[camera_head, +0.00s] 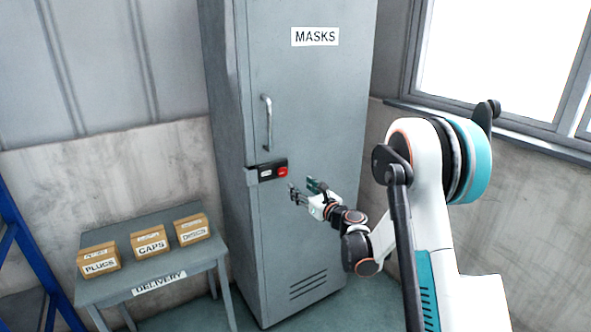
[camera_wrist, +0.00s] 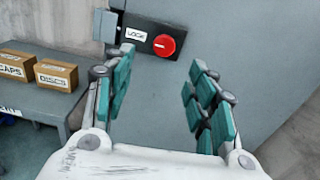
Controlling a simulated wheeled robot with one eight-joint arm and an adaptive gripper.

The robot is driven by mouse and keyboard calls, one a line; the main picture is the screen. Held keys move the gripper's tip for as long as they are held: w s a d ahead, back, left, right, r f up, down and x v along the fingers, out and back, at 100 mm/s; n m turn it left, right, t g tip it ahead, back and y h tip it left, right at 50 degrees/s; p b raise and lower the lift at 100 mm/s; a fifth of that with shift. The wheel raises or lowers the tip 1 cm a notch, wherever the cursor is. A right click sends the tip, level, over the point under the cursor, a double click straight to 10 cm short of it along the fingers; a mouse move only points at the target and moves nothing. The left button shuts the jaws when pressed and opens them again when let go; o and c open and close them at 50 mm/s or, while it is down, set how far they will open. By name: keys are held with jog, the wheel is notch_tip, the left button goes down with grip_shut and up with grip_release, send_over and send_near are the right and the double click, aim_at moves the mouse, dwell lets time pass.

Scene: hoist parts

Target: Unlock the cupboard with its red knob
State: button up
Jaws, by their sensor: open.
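The tall grey cupboard (camera_head: 330,120) carries a MASKS sign and a vertical handle (camera_head: 267,122). Its door is closed. The red knob (camera_head: 283,171) sits on a dark lock plate below the handle. In the wrist view the red knob (camera_wrist: 164,45) has a pale mark lying about level, beside a LOCK label (camera_wrist: 136,34). My gripper (camera_head: 303,190) is open and empty, in front of the door, a little right of and below the knob. In the wrist view the knob shows beyond the fingers (camera_wrist: 158,75), between them and nearer the left one, apart from both.
A grey DELIVERY table (camera_head: 158,284) stands left of the cupboard with boxes marked PLUGS (camera_head: 99,260), CAPS (camera_head: 149,242) and DISCS (camera_head: 191,229). A blue rack (camera_head: 30,260) is at the far left. A window is at the right.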

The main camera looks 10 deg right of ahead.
aim_at(284, 172)
jog(key=shift+m, duration=0.3)
jog(key=b+x, duration=0.1)
jog(key=x, duration=0.3)
jog(key=b+x, duration=0.1)
jog(key=x, duration=0.4)
jog(key=d+b+x, duration=0.1)
jog(key=x, duration=0.4)
jog(key=shift+w+f, duration=0.1)
jog(key=shift+f, duration=0.05)
jog(key=c, duration=1)
